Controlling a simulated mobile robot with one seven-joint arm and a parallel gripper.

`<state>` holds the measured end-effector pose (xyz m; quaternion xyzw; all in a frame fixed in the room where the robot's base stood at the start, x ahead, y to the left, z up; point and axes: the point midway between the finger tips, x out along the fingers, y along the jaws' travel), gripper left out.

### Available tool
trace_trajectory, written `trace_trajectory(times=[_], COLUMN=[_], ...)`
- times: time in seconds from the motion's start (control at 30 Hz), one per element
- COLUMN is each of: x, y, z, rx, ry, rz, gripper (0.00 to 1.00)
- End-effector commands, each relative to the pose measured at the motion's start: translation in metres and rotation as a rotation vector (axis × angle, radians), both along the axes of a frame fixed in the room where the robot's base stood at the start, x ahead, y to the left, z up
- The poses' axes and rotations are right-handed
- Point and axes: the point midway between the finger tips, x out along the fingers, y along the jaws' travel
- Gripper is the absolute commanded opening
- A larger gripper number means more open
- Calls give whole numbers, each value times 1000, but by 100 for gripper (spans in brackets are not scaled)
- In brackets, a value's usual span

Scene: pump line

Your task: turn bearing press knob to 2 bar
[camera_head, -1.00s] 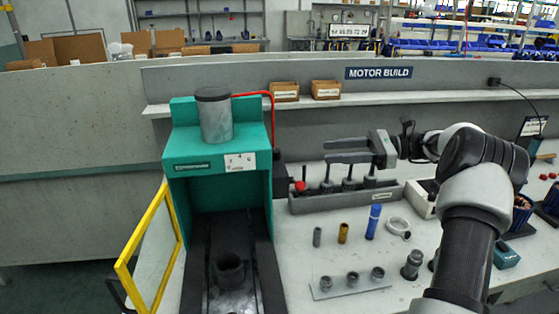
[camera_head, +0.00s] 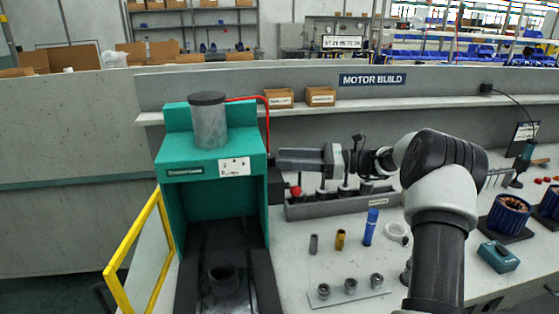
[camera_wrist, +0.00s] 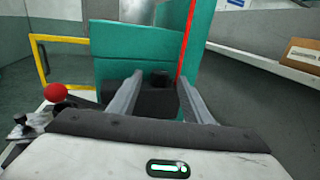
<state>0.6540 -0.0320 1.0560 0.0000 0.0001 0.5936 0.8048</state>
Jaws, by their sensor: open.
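The teal bearing press (camera_head: 176,210) stands at the left of the bench, with a grey cylinder on top. Its right side fills the middle of the wrist view (camera_wrist: 120,50). In the head view the knob is not clearly visible.
A red ball-topped handle (camera_head: 296,191) stands by the tool rack (camera_head: 325,208), below my gripper. The yellow-framed guard (camera_head: 118,290) stands open at the left. Small parts stand on the bench in front.

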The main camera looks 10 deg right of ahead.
Motion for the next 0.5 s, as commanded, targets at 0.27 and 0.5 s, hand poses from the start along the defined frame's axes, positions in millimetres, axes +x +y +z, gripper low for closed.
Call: trace_trajectory(times=[0.27,0.5], x=[8,8], y=[25,26], z=[0,0], rx=[0,0], ry=[0,0], rz=[0,0], gripper=[45,45])
